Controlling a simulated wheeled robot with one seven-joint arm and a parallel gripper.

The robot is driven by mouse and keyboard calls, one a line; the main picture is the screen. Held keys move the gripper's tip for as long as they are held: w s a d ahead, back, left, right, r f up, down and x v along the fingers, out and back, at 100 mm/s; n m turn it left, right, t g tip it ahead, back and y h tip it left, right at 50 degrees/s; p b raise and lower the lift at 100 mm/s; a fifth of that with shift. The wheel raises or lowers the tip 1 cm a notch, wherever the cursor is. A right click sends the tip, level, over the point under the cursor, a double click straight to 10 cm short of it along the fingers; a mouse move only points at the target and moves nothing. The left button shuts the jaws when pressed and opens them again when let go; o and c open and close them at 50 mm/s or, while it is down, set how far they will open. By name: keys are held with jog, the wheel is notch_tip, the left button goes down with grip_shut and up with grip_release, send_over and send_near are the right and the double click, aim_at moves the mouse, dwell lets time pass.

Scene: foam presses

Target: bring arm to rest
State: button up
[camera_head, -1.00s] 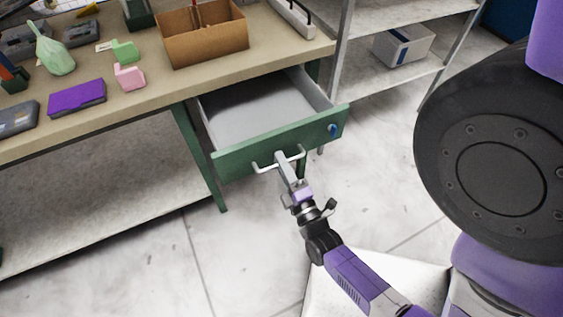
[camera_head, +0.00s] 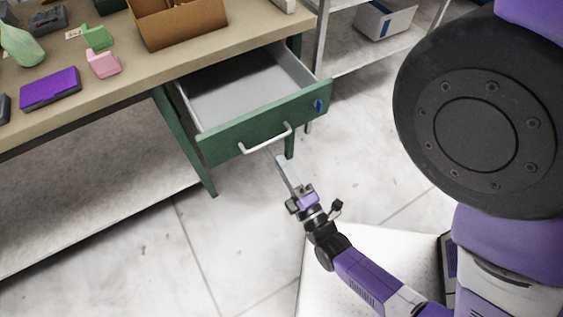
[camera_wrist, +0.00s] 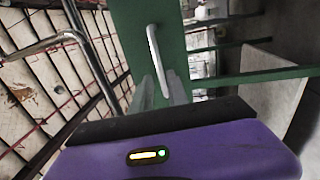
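The green drawer (camera_head: 222,140) under the workbench is pulled open, and its grey inside (camera_head: 245,92) looks empty. Its pale bar handle (camera_head: 266,140) is on the front face; the handle also shows in the wrist view (camera_wrist: 157,60).
The workbench (camera_head: 130,75) holds a purple box (camera_head: 50,89), a pink piece (camera_head: 102,64), a green piece (camera_head: 97,37) and a cardboard box (camera_head: 180,22). A metal shelf (camera_head: 365,50) stands at the right. The floor (camera_head: 225,235) before the drawer is clear.

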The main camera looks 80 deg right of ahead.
dwell(0.4)
jog(key=s+a+r+m+t+y+p, duration=0.1)
jog(key=s+a+r+m+y+p, duration=0.1)
jog(key=a+r+m+y, duration=0.6)
jog(key=a+r+y, duration=0.7)
jog(key=a+r, duration=0.1)
jog(key=a, duration=0.2)
jog(key=shift+s+a+r+t, duration=0.15)
jog(key=shift+a+r+t, duration=0.05)
jog(key=shift+r+t, duration=0.1)
